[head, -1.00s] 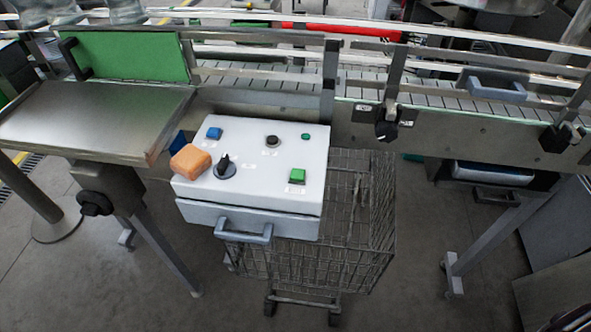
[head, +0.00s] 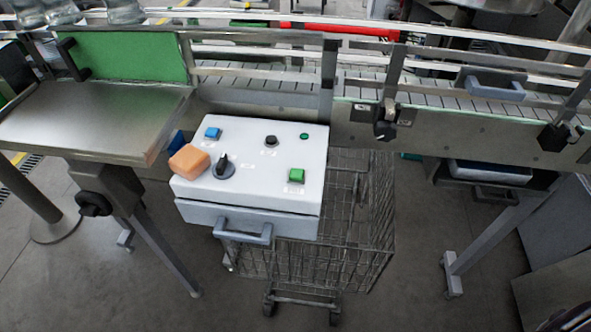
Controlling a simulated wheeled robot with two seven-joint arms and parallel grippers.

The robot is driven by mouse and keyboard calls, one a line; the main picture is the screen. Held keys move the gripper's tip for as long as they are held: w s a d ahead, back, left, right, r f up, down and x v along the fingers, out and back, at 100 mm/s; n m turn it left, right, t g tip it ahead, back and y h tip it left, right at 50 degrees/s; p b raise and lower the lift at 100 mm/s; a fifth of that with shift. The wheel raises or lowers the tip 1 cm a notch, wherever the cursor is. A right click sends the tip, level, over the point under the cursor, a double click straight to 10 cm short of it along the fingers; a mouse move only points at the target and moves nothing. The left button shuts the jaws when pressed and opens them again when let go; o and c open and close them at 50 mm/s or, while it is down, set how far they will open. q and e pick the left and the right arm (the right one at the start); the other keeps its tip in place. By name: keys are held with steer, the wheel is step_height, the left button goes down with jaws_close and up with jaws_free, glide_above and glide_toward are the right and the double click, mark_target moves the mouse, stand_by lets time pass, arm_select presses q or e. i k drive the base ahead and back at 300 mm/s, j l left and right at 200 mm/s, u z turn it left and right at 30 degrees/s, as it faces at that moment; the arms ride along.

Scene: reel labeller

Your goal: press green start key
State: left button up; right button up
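The green start key (head: 297,175) is a square green button at the right front of the white sloped control box (head: 255,195). The box also carries a blue key (head: 213,133), a dark round button (head: 271,141), a small round green lamp or button (head: 304,136) and a black rotary knob (head: 223,166). An orange block (head: 189,161) lies on the left edge of the box top, beside the knob and clear of the green key. Neither of my grippers is in view.
A grey handle (head: 243,233) sticks out from the box front. A wire cart (head: 345,215) stands below and right of the box. A metal side table (head: 90,120) is at the left, and a conveyor (head: 440,98) with rails runs behind.

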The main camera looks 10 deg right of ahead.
mark_target(296, 175)
steer(key=i+j, duration=0.1)
steer(key=j, duration=0.25)
steer(key=i+j, duration=0.15)
steer(key=j, duration=0.25)
steer(key=i+j, duration=0.1)
steer(key=j, duration=0.25)
steer(key=i+j, duration=0.15)
steer(key=j, duration=0.2)
steer(key=i+j, duration=0.1)
steer(key=j, duration=0.25)
steer(key=z, duration=1.35)
